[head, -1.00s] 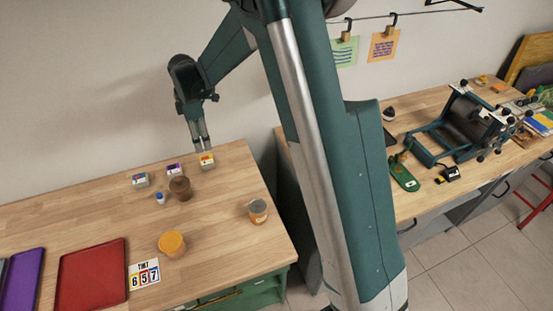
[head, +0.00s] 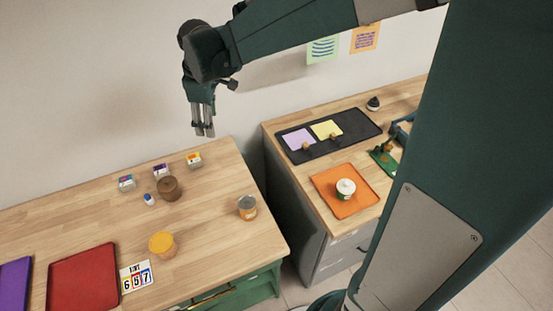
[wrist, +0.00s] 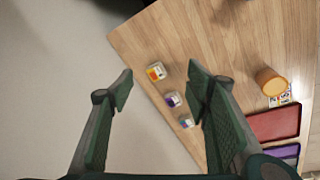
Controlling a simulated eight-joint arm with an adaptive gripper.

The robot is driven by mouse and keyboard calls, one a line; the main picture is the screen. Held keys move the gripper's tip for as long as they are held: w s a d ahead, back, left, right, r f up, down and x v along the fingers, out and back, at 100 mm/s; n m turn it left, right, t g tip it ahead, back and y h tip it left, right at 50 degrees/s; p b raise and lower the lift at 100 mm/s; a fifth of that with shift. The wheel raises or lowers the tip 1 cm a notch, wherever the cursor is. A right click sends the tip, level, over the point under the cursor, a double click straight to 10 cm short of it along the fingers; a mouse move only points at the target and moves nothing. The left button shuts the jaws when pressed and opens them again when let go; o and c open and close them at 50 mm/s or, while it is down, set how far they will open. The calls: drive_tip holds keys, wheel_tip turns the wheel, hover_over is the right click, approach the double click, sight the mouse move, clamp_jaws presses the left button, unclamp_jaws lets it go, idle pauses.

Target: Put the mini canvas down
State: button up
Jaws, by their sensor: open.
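A small white block with a yellow-orange printed face (head: 194,160) rests on the left wooden table near its back edge. It looks like the mini canvas, but I cannot be certain. It also shows in the wrist view (wrist: 156,71), between and beyond my fingers. My gripper (head: 204,131) hangs above and behind that block in the head view, clear of it. In the wrist view my gripper (wrist: 160,83) is open and empty, its two fingers wide apart.
An orange tray (head: 325,184) lies right.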

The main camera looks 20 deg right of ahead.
drive_tip(key=s+d+r+m+t, duration=0.1)
drive_tip(key=s+d+r+m, duration=0.2)
drive_tip(key=s, duration=0.4)
drive_tip(key=s+d+r+m+t, duration=0.1)
drive_tip(key=s+d+r+m, duration=0.25)
drive_tip(key=s, duration=0.45)
drive_tip(key=s+d+f+m+t, duration=0.1)
drive_tip(key=s+d+m, duration=0.1)
drive_tip(key=s, duration=0.4)
drive_tip(key=s+d+f+m+t, duration=0.1)
drive_tip(key=s+d+m, duration=0.1)
drive_tip(key=s, duration=0.5)
drive_tip(key=shift+d+f+m+t, duration=0.25)
drive_tip(key=shift+m+t, duration=0.15)
drive_tip(key=shift+m, duration=0.35)
drive_tip(key=shift+f+b, duration=1.1)
drive_tip(key=shift+b, duration=0.1)
